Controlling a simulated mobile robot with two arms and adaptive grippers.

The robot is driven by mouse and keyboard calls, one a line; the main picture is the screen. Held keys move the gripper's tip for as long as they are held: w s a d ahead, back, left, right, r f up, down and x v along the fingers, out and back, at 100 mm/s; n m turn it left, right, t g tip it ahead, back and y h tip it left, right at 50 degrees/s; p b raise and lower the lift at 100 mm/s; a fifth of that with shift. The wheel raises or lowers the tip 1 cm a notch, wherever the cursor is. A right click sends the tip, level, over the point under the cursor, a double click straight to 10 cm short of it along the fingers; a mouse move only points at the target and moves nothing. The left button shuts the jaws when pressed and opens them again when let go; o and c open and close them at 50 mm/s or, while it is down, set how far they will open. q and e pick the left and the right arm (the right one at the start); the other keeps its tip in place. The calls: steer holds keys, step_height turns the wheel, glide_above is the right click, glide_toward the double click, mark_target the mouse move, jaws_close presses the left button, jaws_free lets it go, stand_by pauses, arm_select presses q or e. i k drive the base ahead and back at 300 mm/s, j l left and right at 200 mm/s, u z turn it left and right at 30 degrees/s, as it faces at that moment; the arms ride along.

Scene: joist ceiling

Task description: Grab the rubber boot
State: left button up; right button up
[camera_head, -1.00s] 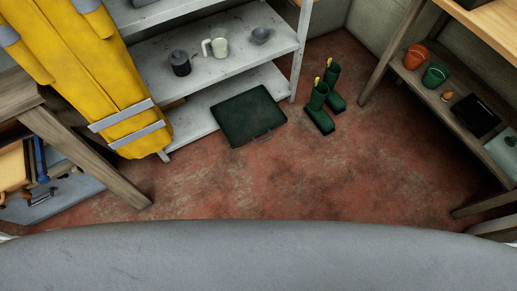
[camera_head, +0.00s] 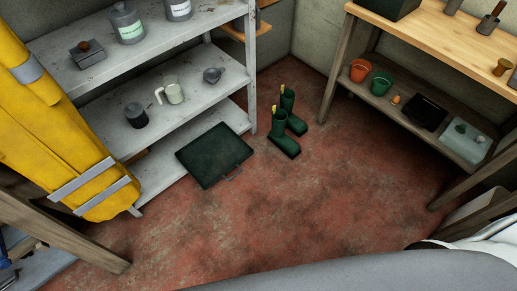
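A pair of dark green rubber boots with yellow pull tabs stands upright on the red floor, near the back corner. The nearer boot (camera_head: 281,134) is just left of and in front of the farther boot (camera_head: 292,112), and both toes point toward the lower right. Neither of my grippers shows in the head view, and nothing touches the boots. A grey part of my own body fills the bottom right edge.
A dark green case (camera_head: 214,155) lies left of the boots by the grey metal shelf (camera_head: 196,108). A wooden workbench (camera_head: 450,40) stands right, with pots on its lower shelf. A yellow coat (camera_head: 50,120) hangs left. The red floor (camera_head: 290,205) before the boots is clear.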

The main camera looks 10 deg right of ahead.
mark_target(277, 135)
steer(key=i+l, duration=0.5)
steer(key=l, duration=0.15)
steer(key=i+l+z, duration=0.1)
steer(key=i+l, duration=0.4)
steer(key=l, duration=0.15)
